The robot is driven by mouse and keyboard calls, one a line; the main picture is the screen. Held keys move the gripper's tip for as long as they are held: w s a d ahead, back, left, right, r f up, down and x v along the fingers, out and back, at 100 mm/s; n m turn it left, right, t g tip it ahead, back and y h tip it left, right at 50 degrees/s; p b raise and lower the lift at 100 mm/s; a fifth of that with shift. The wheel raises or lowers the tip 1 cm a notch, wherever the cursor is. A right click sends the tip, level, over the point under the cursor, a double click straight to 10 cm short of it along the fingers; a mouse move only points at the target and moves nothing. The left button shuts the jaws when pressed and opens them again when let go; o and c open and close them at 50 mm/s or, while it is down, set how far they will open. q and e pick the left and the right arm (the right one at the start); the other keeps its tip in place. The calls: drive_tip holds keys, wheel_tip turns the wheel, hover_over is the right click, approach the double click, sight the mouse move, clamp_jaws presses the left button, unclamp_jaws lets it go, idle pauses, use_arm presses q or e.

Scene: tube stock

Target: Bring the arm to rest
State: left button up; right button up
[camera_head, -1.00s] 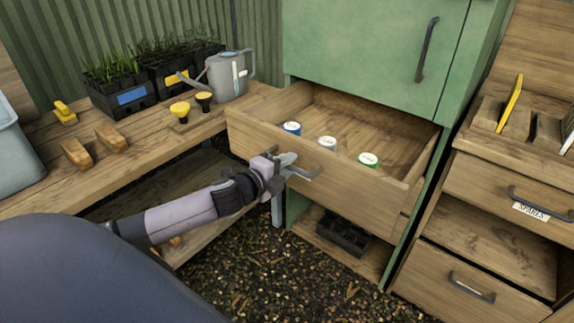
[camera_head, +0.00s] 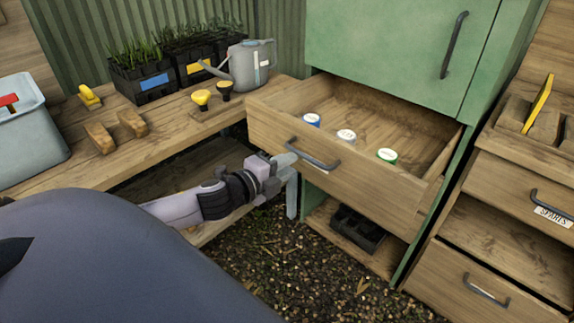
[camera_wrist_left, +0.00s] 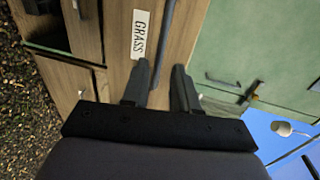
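My left gripper (camera_head: 284,162) is in front of the open wooden drawer (camera_head: 375,190), just below and left of its dark bar handle (camera_head: 312,156). In the left wrist view the two dark fingers (camera_wrist_left: 160,66) stand apart with nothing held between them. The handle (camera_wrist_left: 168,32) runs beyond the fingertips, beside a label reading GRASS (camera_wrist_left: 140,34). Three tubs stand in the drawer: blue (camera_head: 311,120), white or grey (camera_head: 346,136) and green (camera_head: 387,156). My right gripper is in neither view.
The green cabinet (camera_head: 390,45) holds the drawer, with a black tray (camera_head: 357,232) on a shelf below. A bench at left carries a watering can (camera_head: 250,65), plant trays (camera_head: 140,85) and a grey bin (camera_head: 30,140). A drawer unit (camera_head: 520,190) stands at right. Gravel floor is clear.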

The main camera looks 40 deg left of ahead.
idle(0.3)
use_arm(q)
drive_tip(key=s+d+f+n+g+p, duration=0.2)
drive_tip(key=s+d+f+n+p, duration=0.1)
drive_tip(key=s+d+f+n, duration=0.3)
drive_tip(key=s+d+f+n+g+h+p, duration=0.1)
drive_tip(key=s+d+f+n+g+p, duration=0.2)
drive_tip(key=s+d+f+n, duration=0.3)
drive_tip(key=s+d+n, duration=0.3)
drive_tip(key=s+n, duration=0.1)
drive_tip(key=s, duration=0.3)
drive_tip(key=shift+s+d+f+n+p, duration=0.2)
drive_tip(key=shift+s+f+n+p, duration=0.1)
drive_tip(key=shift+f+p, duration=0.1)
